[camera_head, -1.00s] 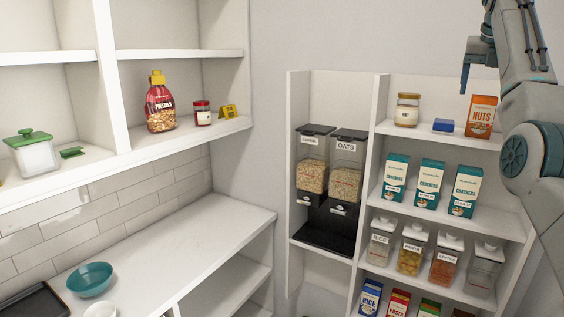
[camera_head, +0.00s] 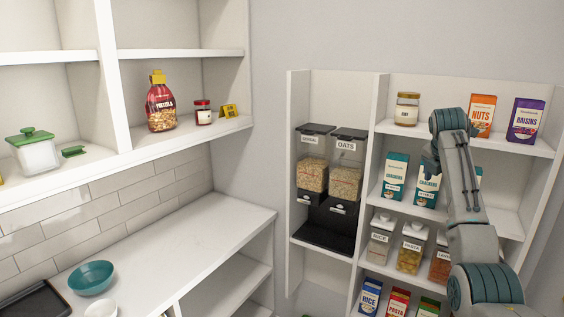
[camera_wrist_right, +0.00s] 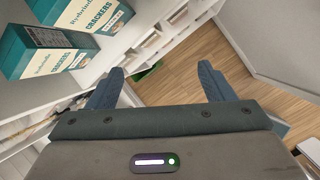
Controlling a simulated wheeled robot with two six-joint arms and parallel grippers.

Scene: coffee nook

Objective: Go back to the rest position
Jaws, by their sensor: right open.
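My right arm reaches up from the lower right of the head view, in front of the right-hand pantry shelves. Its hand points down near the cracker boxes, and its fingertips cannot be made out there. In the right wrist view my right gripper (camera_wrist_right: 160,86) shows two blue-grey fingers spread wide, with nothing between them. Beyond them lie the wood floor and shelf edges. Teal cracker boxes (camera_wrist_right: 88,18) appear at the upper left of that view, beside the gripper. My left gripper is not in view.
The pantry holds a jar (camera_head: 407,108), a nuts box (camera_head: 481,115), a raisins box (camera_head: 525,120), a cracker box (camera_head: 395,177) and labelled canisters (camera_head: 411,247). Oats dispensers (camera_head: 345,165) stand left of them. A teal bowl (camera_head: 91,278) sits on the counter (camera_head: 190,245).

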